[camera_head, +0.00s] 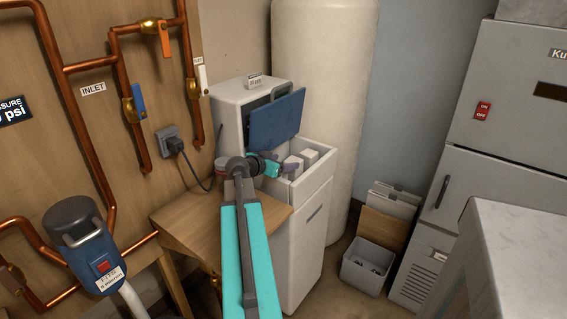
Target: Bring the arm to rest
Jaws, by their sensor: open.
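My arm (247,245), teal and grey, reaches up from the bottom of the picture and bends right at its far end. My gripper (288,168) is at the opening of a white cabinet-like unit (305,222), beside the pale blocks (308,157) inside it. The gripper is open and small in view. I see nothing held in it, and I cannot tell whether it touches the blocks or the rim.
The unit's blue lid (275,128) is raised behind the gripper. A wooden table (190,222) is left of the unit. Copper pipes (82,135) run along the wooden wall panel.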

